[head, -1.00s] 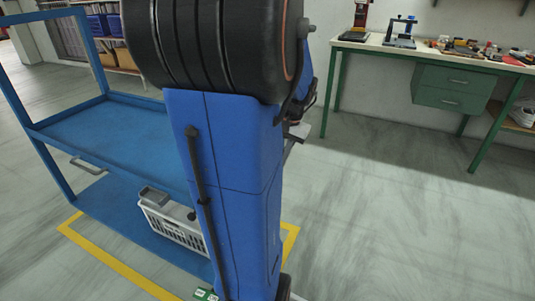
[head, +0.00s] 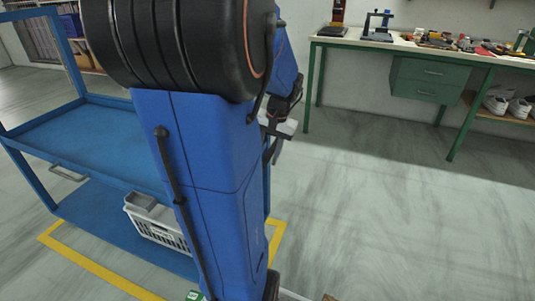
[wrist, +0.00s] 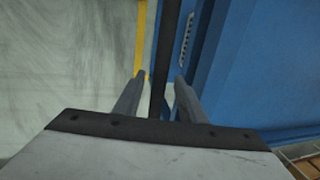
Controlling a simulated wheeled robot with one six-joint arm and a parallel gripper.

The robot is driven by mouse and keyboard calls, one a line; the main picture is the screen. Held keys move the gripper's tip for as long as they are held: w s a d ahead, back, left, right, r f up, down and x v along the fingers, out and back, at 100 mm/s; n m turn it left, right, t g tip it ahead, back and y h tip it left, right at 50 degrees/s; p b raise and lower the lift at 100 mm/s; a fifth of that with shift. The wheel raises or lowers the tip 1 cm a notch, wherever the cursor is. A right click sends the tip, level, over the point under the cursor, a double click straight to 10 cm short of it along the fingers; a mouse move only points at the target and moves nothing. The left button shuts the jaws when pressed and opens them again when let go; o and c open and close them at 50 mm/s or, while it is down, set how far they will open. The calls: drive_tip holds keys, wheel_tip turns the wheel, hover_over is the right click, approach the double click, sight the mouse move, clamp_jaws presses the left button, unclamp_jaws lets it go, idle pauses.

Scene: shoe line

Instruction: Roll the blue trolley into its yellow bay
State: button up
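The blue trolley (head: 85,140) stands at the left in the head view, with an upper tray and a lower shelf. A grey handle (head: 68,173) is on its near side. Yellow bay lines (head: 100,270) run on the floor along its near side and past its right end. My gripper (head: 278,130) is beside the trolley's right end, partly hidden by my arm. In the wrist view its two fingers (wrist: 160,77) stand apart on either side of a dark bar (wrist: 168,35), beside the trolley's blue side (wrist: 245,80). I cannot tell whether they touch the bar.
A grey basket (head: 155,222) sits on the trolley's lower shelf, partly behind my arm. A green-legged workbench (head: 425,80) with tools stands at the back right, with shoes (head: 508,106) on its low shelf. The floor (head: 400,220) at the right is open.

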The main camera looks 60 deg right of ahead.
drive_tip(key=shift+r, duration=0.1)
drive_tip(key=s+r, duration=0.3)
drive_tip(key=r, duration=1.4)
drive_tip(key=shift+s+d, duration=0.15)
drive_tip(key=shift+s, duration=0.05)
drive_tip(key=shift+f, duration=0.1)
